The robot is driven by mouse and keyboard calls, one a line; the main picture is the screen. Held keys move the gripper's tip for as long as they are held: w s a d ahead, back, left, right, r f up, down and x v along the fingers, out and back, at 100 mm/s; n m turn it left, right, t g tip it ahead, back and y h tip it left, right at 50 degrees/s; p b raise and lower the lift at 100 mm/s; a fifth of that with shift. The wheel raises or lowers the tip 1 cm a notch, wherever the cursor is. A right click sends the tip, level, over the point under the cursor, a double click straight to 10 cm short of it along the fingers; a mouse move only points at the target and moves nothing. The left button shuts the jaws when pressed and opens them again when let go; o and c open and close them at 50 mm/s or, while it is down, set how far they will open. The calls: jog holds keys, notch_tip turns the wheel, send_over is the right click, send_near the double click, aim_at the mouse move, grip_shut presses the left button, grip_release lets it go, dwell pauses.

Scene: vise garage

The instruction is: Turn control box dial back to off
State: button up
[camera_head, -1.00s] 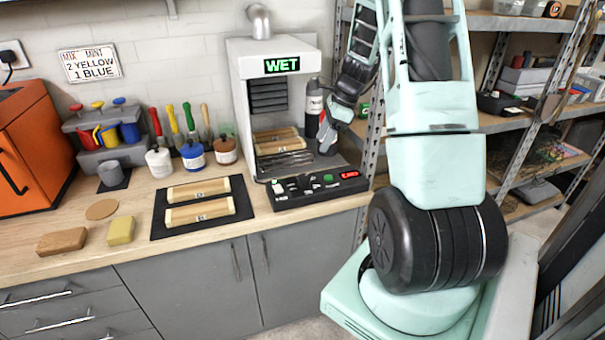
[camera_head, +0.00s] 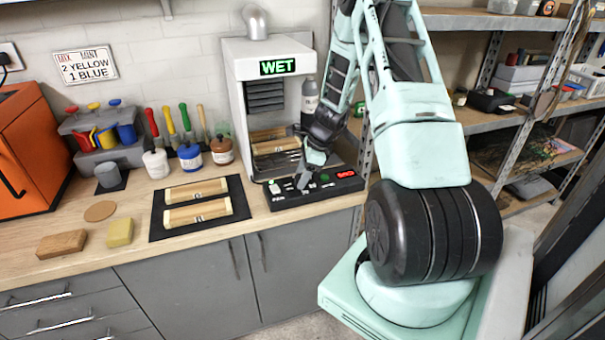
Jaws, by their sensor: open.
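The control box (camera_head: 290,199) is a low black panel on the worktop in front of a grey cabinet with a lit green WET sign (camera_head: 279,67). It bears a green button (camera_head: 324,178), a small red lit display (camera_head: 346,174) and other small controls at its left. My gripper (camera_head: 303,183) is open, pointing down at the middle of the box, just over or at its controls. I cannot tell whether it touches them. The dial cannot be made out clearly; the gripper covers part of the panel.
A dark spray can (camera_head: 310,98) stands behind my gripper. A black mat (camera_head: 241,203) with two wooden pieces lies left of the box. Paint jars with brushes (camera_head: 190,155) stand further left. A metal shelf (camera_head: 530,118) is at the right.

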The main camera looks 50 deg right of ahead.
jog(key=c, duration=1)
jog(key=shift+n, duration=0.3)
jog(key=n+g, duration=0.1)
jog(key=n, duration=0.1)
jog(key=n+g+y, duration=0.1)
jog(key=n, duration=0.2)
jog(key=shift+w+d, duration=0.1)
jog(key=shift+w, duration=0.1)
jog(key=n+g, duration=0.1)
jog(key=n, duration=0.2)
jog(key=n+g, duration=0.1)
jog(key=n, duration=0.2)
jog(key=shift+w, duration=0.1)
jog(key=shift+n, duration=0.3)
jog(key=o, duration=1)
jog(key=shift+b, duration=0.3)
